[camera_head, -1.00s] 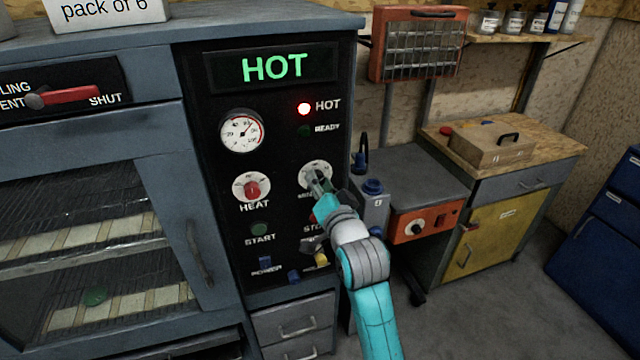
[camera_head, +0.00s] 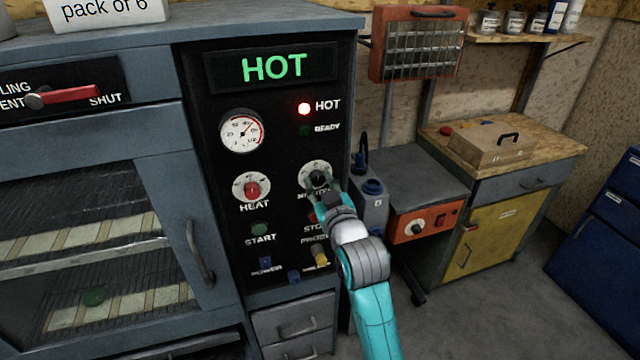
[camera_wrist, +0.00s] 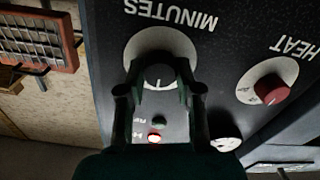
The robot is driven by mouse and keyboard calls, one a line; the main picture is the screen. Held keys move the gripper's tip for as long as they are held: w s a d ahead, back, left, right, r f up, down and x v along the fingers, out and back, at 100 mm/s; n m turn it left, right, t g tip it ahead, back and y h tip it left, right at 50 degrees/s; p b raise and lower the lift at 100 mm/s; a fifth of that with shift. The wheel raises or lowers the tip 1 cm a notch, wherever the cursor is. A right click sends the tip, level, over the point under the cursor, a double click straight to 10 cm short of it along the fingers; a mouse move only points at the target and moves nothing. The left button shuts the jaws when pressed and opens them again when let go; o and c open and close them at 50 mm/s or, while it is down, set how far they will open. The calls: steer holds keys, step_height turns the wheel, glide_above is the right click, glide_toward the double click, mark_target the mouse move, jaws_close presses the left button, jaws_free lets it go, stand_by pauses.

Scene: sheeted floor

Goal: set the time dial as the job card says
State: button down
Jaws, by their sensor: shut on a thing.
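The time dial, marked MINUTES (camera_head: 317,174), is a black knob on a round white scale on the oven's black panel. In the wrist view the dial (camera_wrist: 160,47) shows upside down, with a white pointer line on its knob (camera_wrist: 159,76). My gripper (camera_head: 322,187) is at the dial, and in the wrist view its fingers (camera_wrist: 161,80) stand on both sides of the knob, shut on it. The scale marks are too small to read. A white card (camera_head: 105,12) on top of the oven reads "pack of 6"; its upper part is cut off.
The red HEAT knob (camera_head: 252,188) is left of the dial. START (camera_head: 260,229) and STOP buttons lie below, STOP partly behind my gripper. The display (camera_head: 274,68) reads HOT and a red lamp (camera_head: 304,109) is lit.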

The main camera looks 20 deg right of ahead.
steer(key=n, duration=1.1)
steer(key=shift+n, duration=0.5)
steer(key=c, duration=0.8)
jaws_free()
steer(key=shift+o, duration=0.2)
steer(key=s, duration=1.2)
